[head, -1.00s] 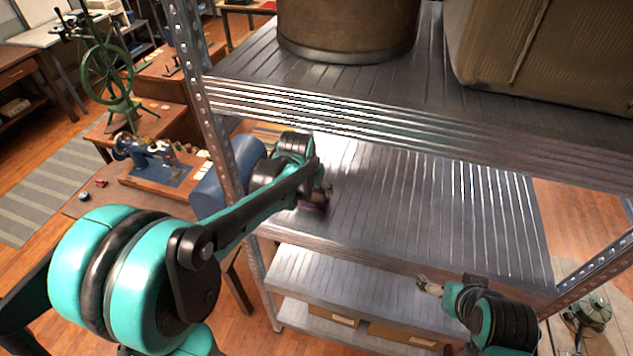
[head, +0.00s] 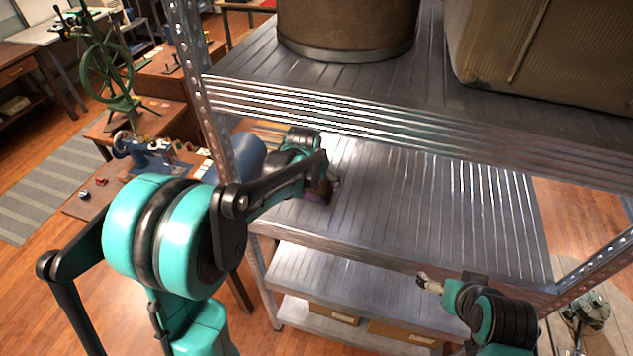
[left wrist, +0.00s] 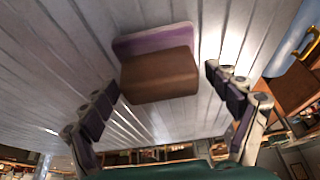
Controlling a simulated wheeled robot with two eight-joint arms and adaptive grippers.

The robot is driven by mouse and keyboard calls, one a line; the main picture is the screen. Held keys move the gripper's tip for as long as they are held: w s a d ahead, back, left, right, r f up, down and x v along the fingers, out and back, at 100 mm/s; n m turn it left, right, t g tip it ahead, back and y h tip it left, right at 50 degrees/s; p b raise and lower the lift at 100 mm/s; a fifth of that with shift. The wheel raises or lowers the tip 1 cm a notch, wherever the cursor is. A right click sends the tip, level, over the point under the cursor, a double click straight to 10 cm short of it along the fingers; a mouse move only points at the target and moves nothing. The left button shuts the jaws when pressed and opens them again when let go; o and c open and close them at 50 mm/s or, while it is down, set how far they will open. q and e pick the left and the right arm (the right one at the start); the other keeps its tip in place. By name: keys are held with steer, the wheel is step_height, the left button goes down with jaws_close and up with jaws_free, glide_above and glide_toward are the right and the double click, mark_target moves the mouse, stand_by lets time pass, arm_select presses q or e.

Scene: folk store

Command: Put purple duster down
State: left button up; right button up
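The purple duster (left wrist: 157,72) shows in the left wrist view as a brown block with a purple layer along one side. It sits on the grey metal middle shelf (head: 430,205), and in the head view it (head: 318,195) is partly hidden by my left arm. My left gripper (left wrist: 163,95) is open, its fingers spread to either side of the duster and apart from it. In the head view the left gripper is mostly hidden behind its own arm. My right gripper (head: 424,282) is low, in front of the lower shelf; its finger state is too small to tell.
The upper shelf (head: 250,60) holds a round brown container (head: 345,25) and a large tan case (head: 550,55) above my left arm. A metal post (head: 205,100) stands beside that arm. The middle shelf is clear to the right. Boxes (head: 400,335) sit on the bottom shelf.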

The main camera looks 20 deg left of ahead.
arm_select(q)
steer(key=shift+r, duration=0.15)
steer(key=shift+s+r, duration=0.1)
steer(key=shift+r, duration=0.15)
steer(key=s, duration=0.8)
steer(key=s+b, duration=0.1)
steer(key=s, duration=0.3)
steer(key=shift+s+a+r, duration=0.15)
steer(key=shift+a+r, duration=0.05)
steer(key=shift+r, duration=0.2)
steer(key=s+r+t, duration=0.2)
steer(key=s+r, duration=0.1)
steer(key=s, duration=1)
steer(key=shift+r+t, duration=0.35)
steer(key=shift+t, duration=0.05)
steer(key=shift+s+d, duration=0.1)
steer(key=shift+f, duration=0.1)
